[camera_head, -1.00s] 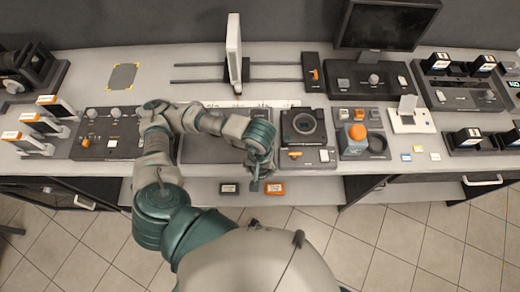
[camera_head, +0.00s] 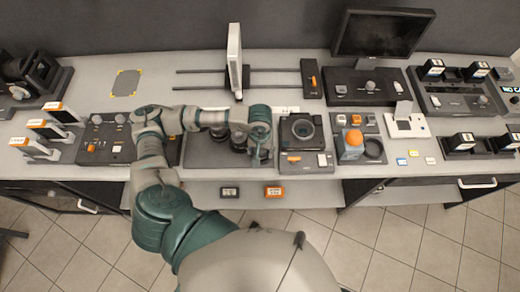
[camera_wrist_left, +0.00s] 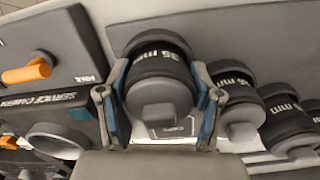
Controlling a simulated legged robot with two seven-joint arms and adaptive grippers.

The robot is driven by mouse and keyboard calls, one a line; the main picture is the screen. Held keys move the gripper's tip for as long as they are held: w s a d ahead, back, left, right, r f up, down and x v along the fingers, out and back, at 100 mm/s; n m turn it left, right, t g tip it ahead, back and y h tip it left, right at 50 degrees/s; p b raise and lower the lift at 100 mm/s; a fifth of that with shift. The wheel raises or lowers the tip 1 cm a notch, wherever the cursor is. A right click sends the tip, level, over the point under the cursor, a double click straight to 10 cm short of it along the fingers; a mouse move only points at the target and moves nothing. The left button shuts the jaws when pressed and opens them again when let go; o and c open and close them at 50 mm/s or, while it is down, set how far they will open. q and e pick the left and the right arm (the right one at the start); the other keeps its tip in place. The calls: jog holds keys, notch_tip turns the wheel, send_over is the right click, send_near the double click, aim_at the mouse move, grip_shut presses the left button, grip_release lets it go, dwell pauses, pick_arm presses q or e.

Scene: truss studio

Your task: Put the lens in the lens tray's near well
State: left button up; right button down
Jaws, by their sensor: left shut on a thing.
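My left gripper (camera_head: 262,150) is over the right side of a dark tray-like base (camera_head: 198,157) in the head view. In the left wrist view the gripper (camera_wrist_left: 160,92) is shut on a dark lens (camera_wrist_left: 160,76) with a white "mm" marking, one finger on each side. My wrist hides most of this lens in the head view. Several similar lenses (camera_wrist_left: 237,100) stand in a row to its right in the wrist view; two show left of the gripper in the head view (camera_head: 220,134). I cannot tell whether the held lens touches the base. No empty well is clearly visible.
A tall white panel (camera_head: 235,60) on rails stands behind. A control box (camera_head: 105,138) is at left. The table's front edge is close.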

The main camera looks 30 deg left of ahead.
pick_arm(q)
jog(key=o, duration=1.5)
jog(key=shift+o, duration=0.7)
jog(key=shift+d, duration=0.15)
notch_tip(320, 180, up, 12)
jog(key=shift+r+b, duration=0.1)
jog(key=shift+b, duration=0.4)
